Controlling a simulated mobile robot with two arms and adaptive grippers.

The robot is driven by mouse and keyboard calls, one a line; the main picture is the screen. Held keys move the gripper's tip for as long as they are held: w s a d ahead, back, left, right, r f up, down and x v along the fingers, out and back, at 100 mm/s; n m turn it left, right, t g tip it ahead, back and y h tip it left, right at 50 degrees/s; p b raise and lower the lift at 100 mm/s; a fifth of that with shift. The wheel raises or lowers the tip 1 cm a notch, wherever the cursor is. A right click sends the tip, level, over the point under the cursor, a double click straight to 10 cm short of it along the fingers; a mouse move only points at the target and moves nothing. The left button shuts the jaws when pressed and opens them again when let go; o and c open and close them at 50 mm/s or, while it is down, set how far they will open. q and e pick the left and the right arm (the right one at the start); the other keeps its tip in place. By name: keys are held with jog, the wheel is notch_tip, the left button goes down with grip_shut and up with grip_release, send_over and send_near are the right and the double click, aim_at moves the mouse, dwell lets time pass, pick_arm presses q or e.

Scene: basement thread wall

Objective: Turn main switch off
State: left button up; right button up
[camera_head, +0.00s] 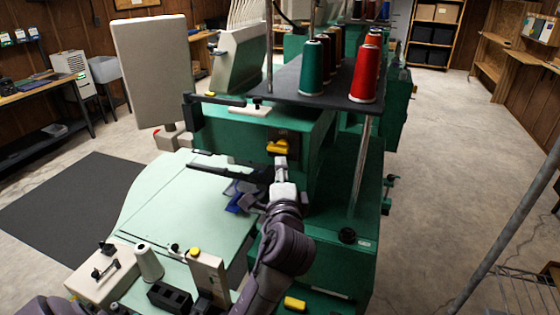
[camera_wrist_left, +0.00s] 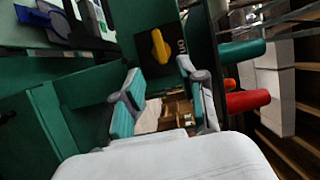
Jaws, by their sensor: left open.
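The main switch is a yellow rotary handle (camera_head: 278,147) on a dark plate on the front of the green machine (camera_head: 320,175). In the head view the handle lies roughly level. It also shows in the left wrist view (camera_wrist_left: 161,46), on a dark plate with small white lettering beside it. My left gripper (camera_head: 281,164) is just below and in front of the handle in the head view. In the left wrist view its fingers (camera_wrist_left: 158,72) are apart with nothing between them, and the handle is beyond the tips. No contact shows. My right gripper is not in view.
A black shelf with green and red thread cones (camera_head: 362,75) overhangs the switch. A thin black bar (camera_head: 235,170) juts left beside my gripper. A pale green table (camera_head: 165,205) with blue cloth (camera_head: 240,192) lies to the left. The floor at the right is mostly open.

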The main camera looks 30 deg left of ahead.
pick_arm(q)
jog(key=shift+v, duration=1.25)
